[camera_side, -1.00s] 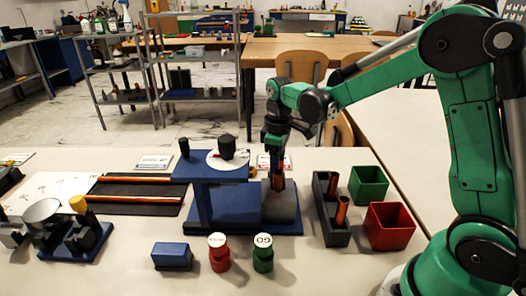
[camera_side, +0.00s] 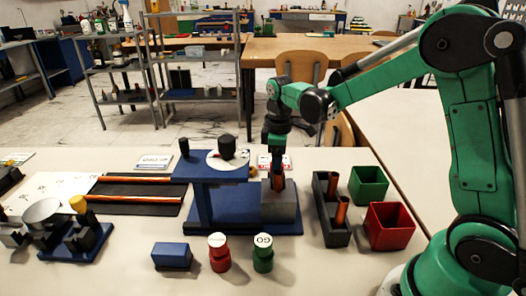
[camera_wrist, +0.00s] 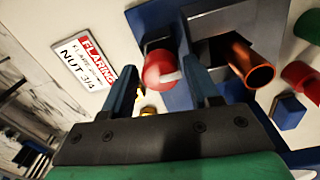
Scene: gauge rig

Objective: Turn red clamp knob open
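The red clamp knob (camera_wrist: 158,70) shows in the wrist view with a pale bar across its face. It lies between the two fingers of my gripper (camera_wrist: 157,50). The fingers are apart, and the right one is close to the knob; I cannot tell if it touches. In the side view my gripper (camera_side: 277,155) points down behind the grey clamp block (camera_side: 281,208), and the knob is hidden there. A copper tube (camera_side: 278,180) stands in the block. In the wrist view its open end (camera_wrist: 262,76) is right of the right finger.
The blue stand (camera_side: 210,168) with a white dial is left of my gripper. A dark rack (camera_side: 331,225) with copper tubes, a green bin (camera_side: 368,186) and a red bin (camera_side: 389,226) stand right. Red (camera_side: 219,257) and green (camera_side: 263,259) gauges and a blue block (camera_side: 172,256) are in front.

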